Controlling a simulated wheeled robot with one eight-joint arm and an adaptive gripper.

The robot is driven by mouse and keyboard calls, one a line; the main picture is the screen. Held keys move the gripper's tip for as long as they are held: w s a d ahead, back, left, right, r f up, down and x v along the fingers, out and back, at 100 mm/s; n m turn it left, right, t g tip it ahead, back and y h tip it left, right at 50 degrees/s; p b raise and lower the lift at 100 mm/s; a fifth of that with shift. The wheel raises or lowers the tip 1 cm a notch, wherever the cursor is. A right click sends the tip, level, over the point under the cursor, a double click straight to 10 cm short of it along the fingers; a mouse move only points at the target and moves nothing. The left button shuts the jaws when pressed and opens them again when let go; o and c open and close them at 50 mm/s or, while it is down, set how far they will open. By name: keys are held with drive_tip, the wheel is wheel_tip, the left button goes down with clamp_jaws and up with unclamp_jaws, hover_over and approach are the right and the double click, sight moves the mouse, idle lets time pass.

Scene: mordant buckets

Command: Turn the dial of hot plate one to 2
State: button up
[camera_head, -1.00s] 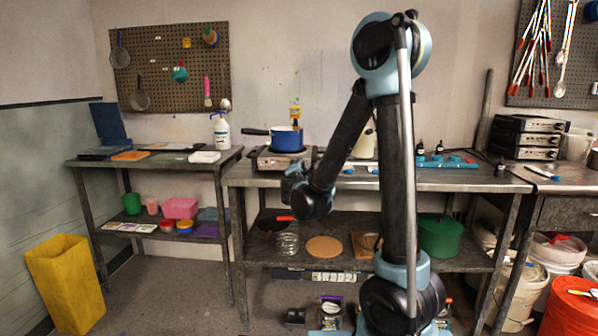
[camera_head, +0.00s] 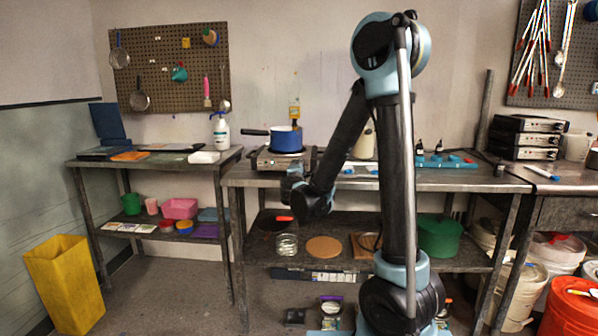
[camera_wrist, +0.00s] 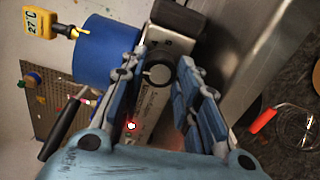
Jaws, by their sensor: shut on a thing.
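The hot plate (camera_head: 268,161) stands on the middle bench with a blue pot (camera_head: 285,140) on top. In the wrist view its front panel (camera_wrist: 150,105) runs between my fingers, with a round silver-and-black dial (camera_wrist: 157,72) and a lit red lamp (camera_wrist: 131,126). My gripper (camera_wrist: 157,68) is shut on the dial, one finger on each side. In the head view my gripper (camera_head: 293,178) is at the hot plate's front, and the dial is hidden.
The pot's handle (camera_head: 255,132) sticks out left. A yellow thermometer reading about 27 °C (camera_wrist: 40,22) is beside the pot (camera_wrist: 103,50). The bench edge (camera_head: 250,183) lies just below my gripper. A shelf underneath holds a glass jar (camera_head: 287,244) and a green tub (camera_head: 439,236).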

drive_tip(key=o, duration=1.1)
drive_tip(key=shift+s, duration=0.1)
drive_tip(key=s, duration=1.1)
drive_tip(key=shift+s+a+f, duration=0.1)
drive_tip(key=shift+s+a, duration=0.1)
drive_tip(key=shift+s, duration=0.15)
drive_tip(key=d+f+m+g+h, duration=0.3)
drive_tip(key=d+m+g+h, duration=0.15)
drive_tip(key=d, duration=0.85)
drive_tip(key=s+d+f+m+g, duration=0.3)
drive_tip(key=s+d+m, duration=0.1)
drive_tip(key=s+d, duration=0.15)
drive_tip(key=s+d+f+m+g, duration=0.3)
drive_tip(key=s+d+f+m, duration=0.15)
drive_tip(key=d, duration=0.25)
drive_tip(key=s+f+m+g+y, duration=0.1)
drive_tip(key=s+m, duration=0.1)
drive_tip(key=s, duration=0.4)
drive_tip(key=s+f+m+g+y, duration=0.2)
drive_tip(key=s, duration=0.4)
drive_tip(key=s+a+f+m+g+y, duration=0.1)
drive_tip(key=s+f+g+y, duration=0.1)
drive_tip(key=s, duration=0.4)
drive_tip(key=shift+f+m, duration=0.2)
drive_tip(key=shift+m, duration=0.2)
